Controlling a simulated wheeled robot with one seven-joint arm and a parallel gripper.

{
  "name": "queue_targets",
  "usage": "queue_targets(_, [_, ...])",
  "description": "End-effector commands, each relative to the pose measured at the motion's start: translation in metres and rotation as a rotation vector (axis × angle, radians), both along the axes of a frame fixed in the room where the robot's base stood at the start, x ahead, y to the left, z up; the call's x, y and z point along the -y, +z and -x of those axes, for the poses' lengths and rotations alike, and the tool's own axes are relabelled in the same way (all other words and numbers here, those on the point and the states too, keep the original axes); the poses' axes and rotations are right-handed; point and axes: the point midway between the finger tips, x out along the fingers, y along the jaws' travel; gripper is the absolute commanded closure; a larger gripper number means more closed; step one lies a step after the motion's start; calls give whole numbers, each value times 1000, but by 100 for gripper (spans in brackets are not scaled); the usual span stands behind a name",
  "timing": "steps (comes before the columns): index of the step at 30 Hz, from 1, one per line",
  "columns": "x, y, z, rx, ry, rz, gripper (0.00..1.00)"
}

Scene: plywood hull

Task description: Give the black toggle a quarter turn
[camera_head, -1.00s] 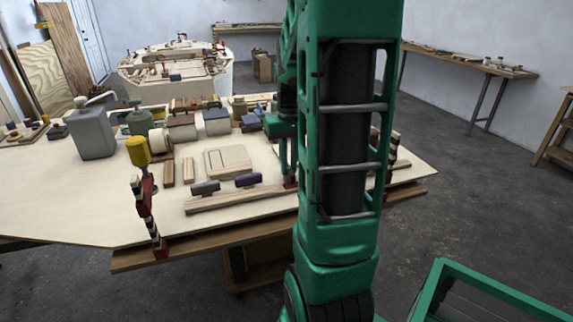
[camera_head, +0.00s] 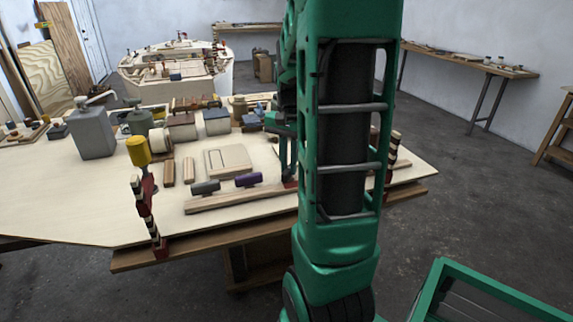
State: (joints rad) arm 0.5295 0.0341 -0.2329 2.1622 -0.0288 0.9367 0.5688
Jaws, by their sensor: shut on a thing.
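My gripper (camera_head: 288,168) points down at the right end of a low wooden strip (camera_head: 230,200) near the table's front edge. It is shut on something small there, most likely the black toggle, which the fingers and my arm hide. Two other toggles show on the strip to the left: a dark grey one (camera_head: 206,187) and a purple one (camera_head: 247,179). Both lie lengthwise along the strip, apart from my gripper. My arm covers the area just right of the gripper, so the held thing's angle cannot be told.
A red and striped clamp (camera_head: 147,215) stands at the table's front left, another (camera_head: 393,147) at the right. Behind the strip are a pale wooden panel (camera_head: 228,160), a yellow-topped tool (camera_head: 138,151) and a grey canister (camera_head: 94,133). The table's left front is bare.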

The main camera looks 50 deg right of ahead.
Motion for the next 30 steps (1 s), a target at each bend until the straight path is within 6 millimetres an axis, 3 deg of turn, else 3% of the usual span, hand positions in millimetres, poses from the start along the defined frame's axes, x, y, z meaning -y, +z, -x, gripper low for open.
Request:
queue_targets(18, [1,1,1,0,-551,3,100])
queue_targets(30, [2,1,1,0,-730,3,100])
